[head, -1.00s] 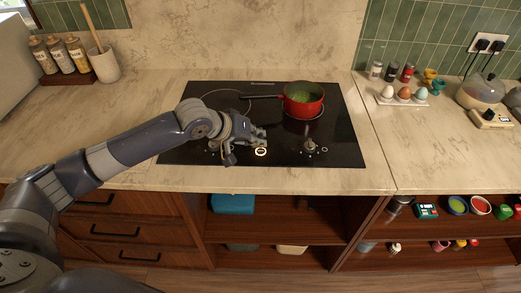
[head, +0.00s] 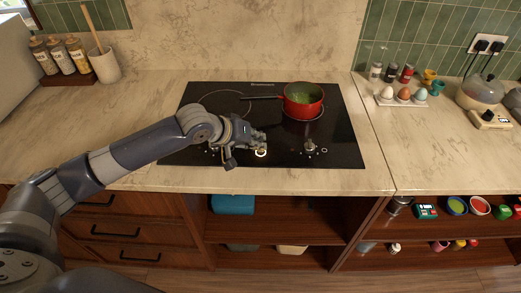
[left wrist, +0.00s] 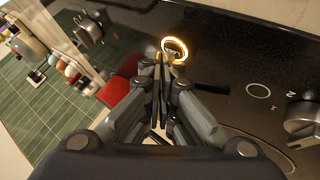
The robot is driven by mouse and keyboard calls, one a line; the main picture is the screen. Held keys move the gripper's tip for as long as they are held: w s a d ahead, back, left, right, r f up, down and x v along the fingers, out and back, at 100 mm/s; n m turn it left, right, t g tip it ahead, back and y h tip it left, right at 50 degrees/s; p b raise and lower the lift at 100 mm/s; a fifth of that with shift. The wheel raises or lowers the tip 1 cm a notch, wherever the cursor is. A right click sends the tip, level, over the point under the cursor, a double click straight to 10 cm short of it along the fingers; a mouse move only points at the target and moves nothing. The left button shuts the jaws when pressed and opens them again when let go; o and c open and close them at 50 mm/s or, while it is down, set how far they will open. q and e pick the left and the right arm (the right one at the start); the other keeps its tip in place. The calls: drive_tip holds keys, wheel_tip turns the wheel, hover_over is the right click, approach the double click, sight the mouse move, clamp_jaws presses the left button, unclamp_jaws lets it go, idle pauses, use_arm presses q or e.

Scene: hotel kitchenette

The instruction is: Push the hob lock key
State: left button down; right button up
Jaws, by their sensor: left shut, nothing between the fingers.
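The black glass hob (head: 345,135) is set in the worktop. Near its front edge is a round key with a glowing ring (head: 261,153), which I take for the lock key. The ring also shows lit in the left wrist view (left wrist: 175,47), just past the fingertips. My left gripper (head: 262,143) is shut and empty, low over the hob beside the ring. In the left wrist view its fingertips (left wrist: 163,60) overlap the ring's near edge; I cannot tell whether they touch the glass. My right gripper is out of view.
A red pot (head: 303,103) with green contents stands on the hob's back right. A knob (head: 310,146) stands up right of the ring. An egg tray (head: 402,103) sits on the right worktop. Jars (head: 78,57) stand at the far left. The worktop left of the hob is largely clear.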

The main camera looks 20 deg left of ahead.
use_arm(q)
drive_tip(key=shift+f, duration=0.2)
idle(0.5)
drive_tip(key=shift+r+p, duration=0.7)
drive_tip(key=shift+p, duration=0.35)
wheel_tip(320, 180, up, 6)
drive_tip(key=p, duration=0.6)
drive_tip(key=shift+p, duration=0.3)
